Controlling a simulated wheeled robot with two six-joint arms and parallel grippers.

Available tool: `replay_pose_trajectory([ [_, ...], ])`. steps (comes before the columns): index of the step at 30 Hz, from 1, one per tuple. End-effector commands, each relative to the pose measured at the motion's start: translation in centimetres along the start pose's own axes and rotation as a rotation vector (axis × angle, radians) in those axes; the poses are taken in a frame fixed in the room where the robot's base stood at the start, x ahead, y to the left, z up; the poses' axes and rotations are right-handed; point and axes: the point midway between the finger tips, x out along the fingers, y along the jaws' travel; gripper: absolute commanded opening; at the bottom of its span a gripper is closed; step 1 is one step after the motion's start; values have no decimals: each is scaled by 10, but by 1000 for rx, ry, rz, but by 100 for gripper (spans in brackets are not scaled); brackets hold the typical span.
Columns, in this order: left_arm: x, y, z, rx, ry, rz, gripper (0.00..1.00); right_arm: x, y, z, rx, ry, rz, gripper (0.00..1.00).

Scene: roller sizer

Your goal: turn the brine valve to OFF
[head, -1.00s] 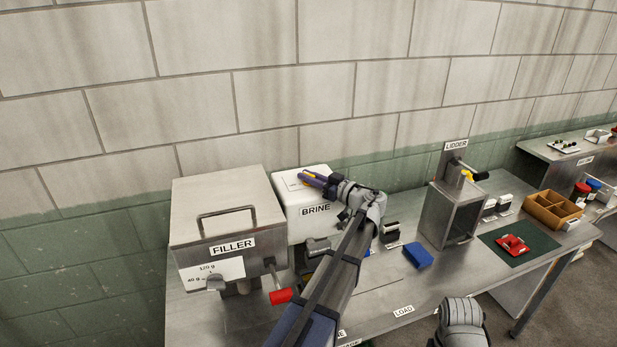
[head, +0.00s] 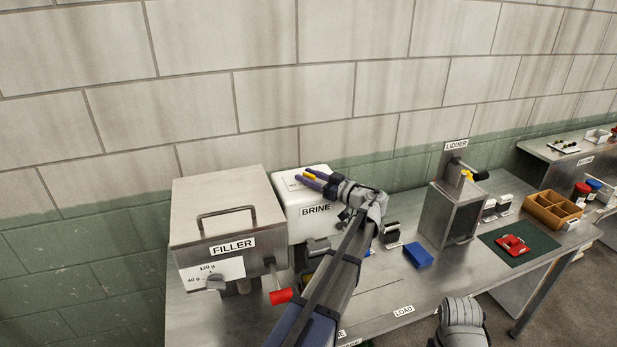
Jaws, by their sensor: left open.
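The white BRINE box (head: 292,207) stands on the steel bench, right of the FILLER. My left arm reaches across its front, and my left gripper (head: 302,177) is over its top, with its dark purple-blue fingers spread and pointing left. A small yellow piece shows between the fingers; I cannot tell whether it is the valve handle or part of a finger. The gripper and arm hide much of the box's top and right side, and no OFF mark can be read. I see no grip on anything.
The steel FILLER (head: 222,215) with a red-ended lever (head: 281,296) stands close left. A blue block (head: 418,256) lies on the bench (head: 385,292). The LIDDER (head: 452,212) stands to the right, with a green mat (head: 519,246) and wooden tray (head: 552,211) beyond. The wall is close behind.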

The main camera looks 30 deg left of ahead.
Motion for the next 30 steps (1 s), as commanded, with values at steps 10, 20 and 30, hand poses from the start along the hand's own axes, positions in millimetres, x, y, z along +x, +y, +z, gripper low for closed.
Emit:
replay_pose_trajectory([
  [10, -50, 0, 0, 0, 0, 3, 46, 0, 0, 0, 0, 0, 0, 0],
  [20, -77, 0, 0, 0, 0, 1, 46, 0, 0, 0, 0, 0, 0, 0],
  [30, -78, 0, 0, 0, 0, 0, 36, 0, 0, 0, 0, 0, 0, 0],
])
